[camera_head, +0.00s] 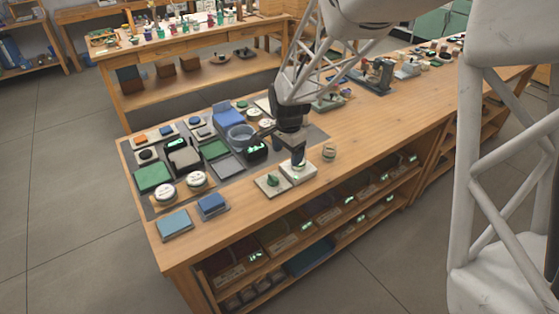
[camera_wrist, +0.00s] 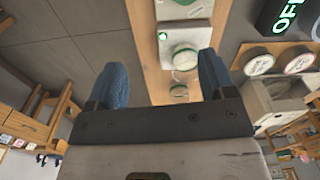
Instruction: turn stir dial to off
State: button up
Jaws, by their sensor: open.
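Two small pale panels with dials stand at the bench's front edge. One, with a green knob (camera_head: 272,181), is left of my gripper (camera_head: 298,158). The other panel (camera_head: 301,174) is right under my gripper, which hides most of its dial. In the wrist view, a pale round dial with a green rim (camera_wrist: 184,58) shows between and beyond the blue fingers of my gripper (camera_wrist: 160,80). The fingers are apart, with nothing held. No label tells me which dial is the stir dial, and I cannot tell whether a finger touches one.
A small round jar (camera_head: 329,151) stands right of the panels. A glass bowl (camera_head: 241,134) and a dark box with a green display (camera_head: 257,150) are behind. A display reads "OFF" (camera_wrist: 287,15) in the wrist view.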

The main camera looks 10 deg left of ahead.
send_over(273, 176)
jog(key=shift+m, duration=0.4)
notch_tip(273, 176, down, 4)
jog(key=shift+s+d+f, duration=0.1)
jog(key=shift+f, duration=0.15)
jog(key=shift+f, duration=3.9)
jog(key=c, duration=0.9)
